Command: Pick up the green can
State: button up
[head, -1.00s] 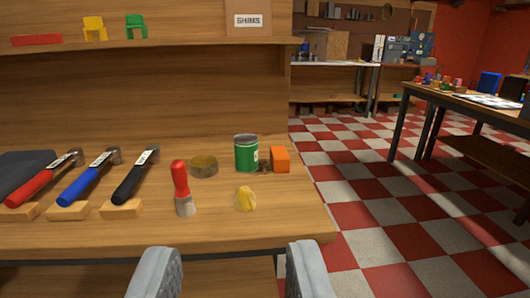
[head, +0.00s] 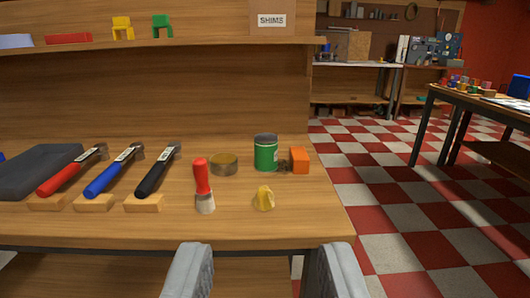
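The green can (head: 265,154) stands upright on the wooden bench near its right end, with a dark grey top and a partly visible pale label. An orange block (head: 299,160) is close on its right, and a low brass-coloured round tin (head: 223,164) is on its left. My gripper (head: 266,262) shows at the bottom of the view, its two grey fingers spread wide with nothing between them. It is in front of the bench's front edge, nearer to me than the can and apart from it.
Hammers (head: 116,171) rest on wooden blocks at left, beside a dark slab (head: 38,172). A shelf (head: 200,41) with a SHIMS box (head: 271,19) runs above. Checkered floor is open at right.

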aim_at(266, 144)
jog(key=i, duration=0.5)
jog(key=i+l, duration=0.15)
jog(key=i, duration=0.3)
jog(key=i+j+u, duration=0.05)
